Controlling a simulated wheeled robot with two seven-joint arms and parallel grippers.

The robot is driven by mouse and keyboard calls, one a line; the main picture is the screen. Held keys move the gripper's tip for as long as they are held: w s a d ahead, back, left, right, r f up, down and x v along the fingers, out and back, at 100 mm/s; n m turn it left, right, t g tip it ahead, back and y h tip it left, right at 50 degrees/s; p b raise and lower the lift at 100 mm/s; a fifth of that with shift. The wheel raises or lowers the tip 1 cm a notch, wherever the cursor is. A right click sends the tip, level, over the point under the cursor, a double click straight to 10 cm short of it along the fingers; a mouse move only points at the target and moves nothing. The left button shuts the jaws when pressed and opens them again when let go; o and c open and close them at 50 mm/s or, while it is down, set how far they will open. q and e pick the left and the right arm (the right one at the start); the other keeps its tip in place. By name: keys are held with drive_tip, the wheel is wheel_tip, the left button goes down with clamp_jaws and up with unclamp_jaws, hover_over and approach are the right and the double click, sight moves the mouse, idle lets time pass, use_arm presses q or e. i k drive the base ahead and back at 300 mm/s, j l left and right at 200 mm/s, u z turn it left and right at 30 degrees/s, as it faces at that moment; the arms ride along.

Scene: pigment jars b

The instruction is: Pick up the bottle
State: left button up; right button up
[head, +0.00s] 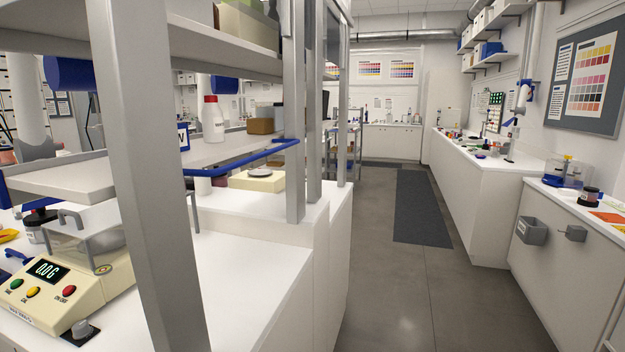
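A white bottle (212,124) with a red cap stands upright on a white mid-level shelf (216,152), left of the picture's middle. A dark label mark shows on its front. The shelf above and a grey post stand near it, but the bottle is mostly unobstructed. Neither of my grippers shows in the head view, so their states are hidden.
A blue rail (245,160) runs along the shelf, and a grey post (150,180) stands in front. A scale (70,275) reading 0.0 sits on the near counter. The grey aisle floor (400,285) is clear; a right-hand counter (570,240) borders it.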

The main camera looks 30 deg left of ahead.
sight(212, 122)
drive_tip(key=u, duration=1.1)
